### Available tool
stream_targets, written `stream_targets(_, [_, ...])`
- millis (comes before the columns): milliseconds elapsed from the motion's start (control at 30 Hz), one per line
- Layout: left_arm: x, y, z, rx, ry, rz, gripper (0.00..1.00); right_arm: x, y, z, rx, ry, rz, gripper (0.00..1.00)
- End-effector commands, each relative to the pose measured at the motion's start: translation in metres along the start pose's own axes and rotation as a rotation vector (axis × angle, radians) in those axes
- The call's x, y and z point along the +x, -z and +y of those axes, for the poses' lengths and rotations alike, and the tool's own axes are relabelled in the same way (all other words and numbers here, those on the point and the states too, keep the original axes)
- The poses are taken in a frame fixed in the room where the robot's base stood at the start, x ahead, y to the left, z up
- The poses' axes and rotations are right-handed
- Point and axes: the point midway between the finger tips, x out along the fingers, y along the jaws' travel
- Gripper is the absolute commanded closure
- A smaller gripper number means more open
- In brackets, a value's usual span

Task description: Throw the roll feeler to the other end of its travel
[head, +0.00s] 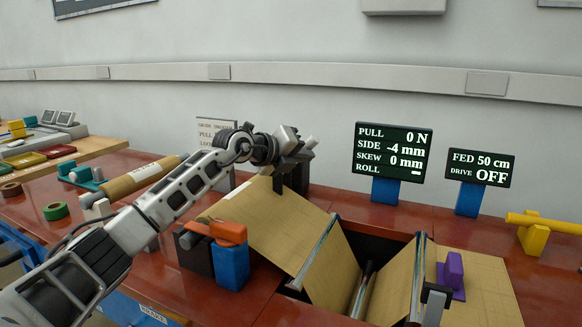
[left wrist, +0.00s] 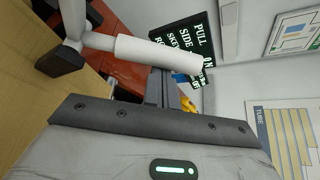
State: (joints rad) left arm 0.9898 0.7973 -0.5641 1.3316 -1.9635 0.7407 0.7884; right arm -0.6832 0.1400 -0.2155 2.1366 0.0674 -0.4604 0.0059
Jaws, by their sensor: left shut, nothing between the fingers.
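My left gripper (head: 288,178) is shut and empty, above the upper end of the tan web (head: 270,215). A pale cylinder (head: 311,143) on a dark post shows just right of it, partly hidden by the gripper. In the left wrist view a white cylinder (left wrist: 150,52) on a grey arm lies close beyond the gripper body; it may be the roll feeler, but I cannot tell for sure. Whether the gripper touches it is unclear. The display (head: 393,152) reads PULL 0 N, SIDE -4 mm, SKEW 0 mm, and a dash for ROLL. My right gripper is not in view.
An orange lever (head: 228,233) sits on a blue block (head: 231,265) below my left arm. A second display (head: 480,168) reads FED 50 cm, DRIVE OFF. A purple block (head: 454,270) and a yellow stand (head: 533,238) are at right. Metal rollers (head: 318,245) border the opening.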

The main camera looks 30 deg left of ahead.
Motion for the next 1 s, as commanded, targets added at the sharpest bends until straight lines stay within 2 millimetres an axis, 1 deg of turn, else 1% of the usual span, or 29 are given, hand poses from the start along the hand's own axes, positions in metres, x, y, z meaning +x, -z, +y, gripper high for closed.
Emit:
stream_targets(33, [0.002,-0.003,-0.005,-0.039,0.028,0.003,1.0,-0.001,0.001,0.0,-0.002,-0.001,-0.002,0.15])
stream_targets(133, [0.002,-0.007,-0.009,-0.12,0.082,0.011,1.0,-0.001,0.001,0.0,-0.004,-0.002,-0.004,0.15])
stream_targets(300, [-0.004,-0.019,-0.009,-0.258,0.163,0.014,1.0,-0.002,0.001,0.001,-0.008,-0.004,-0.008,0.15])
stream_targets(700, [-0.02,-0.046,0.004,-0.578,0.346,0.014,1.0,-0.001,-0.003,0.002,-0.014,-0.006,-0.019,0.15])
stream_targets(1000, [-0.027,-0.058,0.015,-0.751,0.446,0.016,1.0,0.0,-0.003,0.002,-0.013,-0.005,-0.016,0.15])
